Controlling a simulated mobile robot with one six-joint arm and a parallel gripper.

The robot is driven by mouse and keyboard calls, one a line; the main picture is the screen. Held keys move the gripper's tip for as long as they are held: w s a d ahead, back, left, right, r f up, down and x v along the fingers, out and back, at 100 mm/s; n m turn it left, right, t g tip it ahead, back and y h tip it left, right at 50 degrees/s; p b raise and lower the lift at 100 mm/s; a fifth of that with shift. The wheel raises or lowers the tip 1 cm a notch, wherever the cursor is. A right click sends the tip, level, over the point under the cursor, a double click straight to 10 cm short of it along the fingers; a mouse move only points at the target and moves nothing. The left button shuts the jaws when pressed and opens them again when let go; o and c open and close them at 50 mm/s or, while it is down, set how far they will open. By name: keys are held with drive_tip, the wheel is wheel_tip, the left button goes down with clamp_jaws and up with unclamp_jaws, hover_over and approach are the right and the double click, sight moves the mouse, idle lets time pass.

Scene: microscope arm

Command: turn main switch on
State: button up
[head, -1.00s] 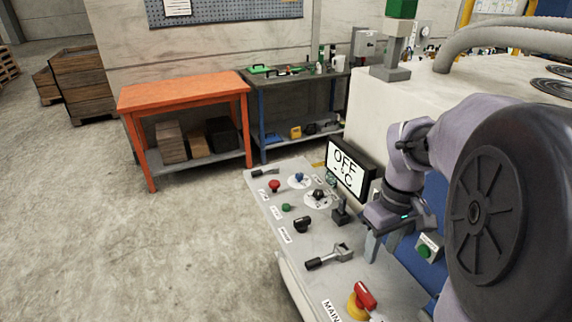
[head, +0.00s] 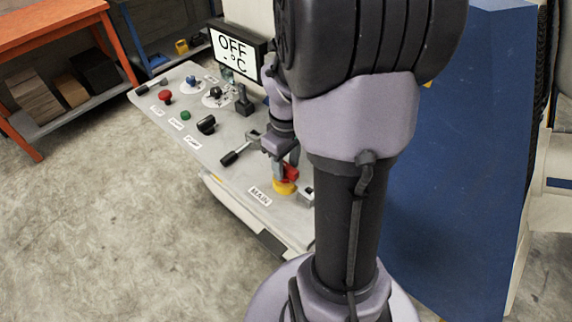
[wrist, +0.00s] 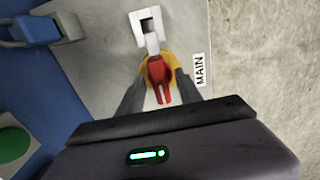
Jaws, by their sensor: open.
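The main switch is a red handle (head: 290,173) on a yellow round base (head: 283,187), beside the MAIN label (head: 259,196) on the grey control panel (head: 203,150). In the wrist view the red handle (wrist: 160,76) lies between the two dark fingers of my gripper (wrist: 157,84), which are apart, one on each side of it. Whether the fingers touch it I cannot tell. In the head view my gripper (head: 282,166) is over the switch and partly hides it.
A lever with a black grip (head: 230,158), a black knob (head: 206,124), a green button (head: 185,115) and a red button (head: 165,96) sit farther along the panel. A blue panel (head: 460,150) stands to the right.

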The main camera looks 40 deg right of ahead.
clamp_jaws()
idle(1.3)
